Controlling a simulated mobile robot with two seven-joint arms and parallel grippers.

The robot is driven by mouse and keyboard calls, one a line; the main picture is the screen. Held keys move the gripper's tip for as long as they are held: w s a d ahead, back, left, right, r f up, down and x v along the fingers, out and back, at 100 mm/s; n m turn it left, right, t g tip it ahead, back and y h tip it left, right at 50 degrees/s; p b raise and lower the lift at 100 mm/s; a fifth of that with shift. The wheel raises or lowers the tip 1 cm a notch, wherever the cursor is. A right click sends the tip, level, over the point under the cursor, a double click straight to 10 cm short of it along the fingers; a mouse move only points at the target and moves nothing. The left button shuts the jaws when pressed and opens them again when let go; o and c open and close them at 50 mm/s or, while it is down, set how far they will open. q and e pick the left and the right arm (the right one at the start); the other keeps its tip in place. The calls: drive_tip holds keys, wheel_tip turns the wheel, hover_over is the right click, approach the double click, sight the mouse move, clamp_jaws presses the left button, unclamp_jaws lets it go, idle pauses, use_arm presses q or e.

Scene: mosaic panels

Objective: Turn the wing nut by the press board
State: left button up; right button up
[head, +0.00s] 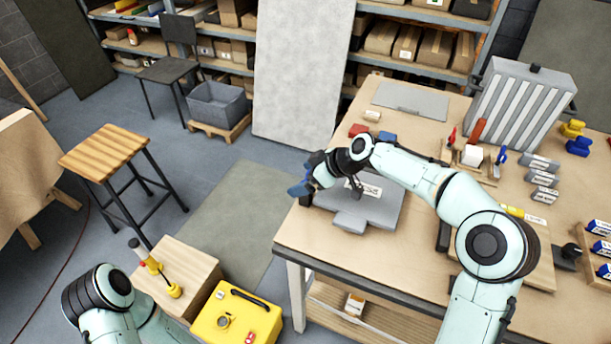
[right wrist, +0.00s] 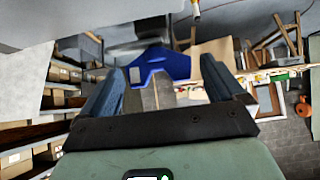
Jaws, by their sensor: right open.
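A grey flat board (head: 385,212), which looks like the press board, lies at the table's left front edge with a pale label and a small front tab. My right arm reaches over it. My right gripper (head: 303,190) is at the board's left side, by the table edge, fingers pointing left and down. In the right wrist view its blue-grey fingers (right wrist: 158,88) stand apart and open. A blue piece (right wrist: 158,62) with a pale patch shows beyond and between them; I cannot tell whether it is the wing nut or whether they touch it. My left gripper is out of view.
The wooden table (head: 440,113) also holds a ribbed grey case (head: 520,105), labelled grey blocks (head: 543,178) and small tools. A wooden stool (head: 108,152), a yellow case (head: 237,318) and a wooden box (head: 185,268) stand on the floor left of it.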

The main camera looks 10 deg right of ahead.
drive_tip(key=shift+c, duration=0.4)
drive_tip(key=c, duration=1)
drive_tip(key=shift+o, duration=0.2)
